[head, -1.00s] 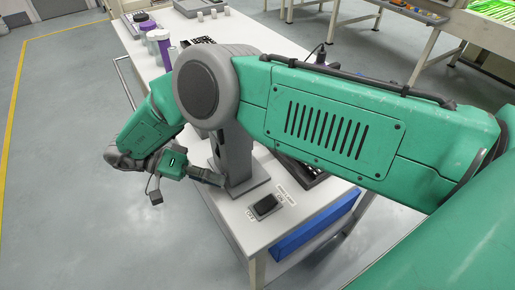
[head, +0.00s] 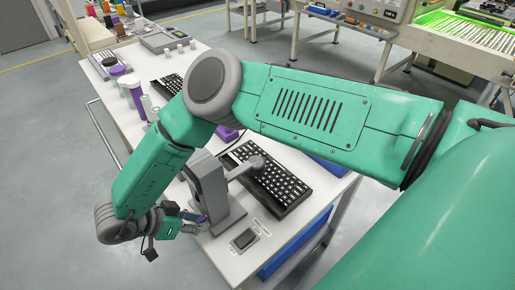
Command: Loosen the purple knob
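A small purple knob (head: 200,218) shows low on the left side of the grey printing stand (head: 208,182), partly covered by my gripper. My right gripper (head: 194,223) is at the knob, its fingers pointing right toward the stand. The fingers are small and overlap the knob in the picture, so I cannot tell whether they are closed on it or just around it. My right arm is the green one crossing the view from the right. My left gripper is not in view.
A black switch box (head: 244,240) sits in front. The floor at left is clear.

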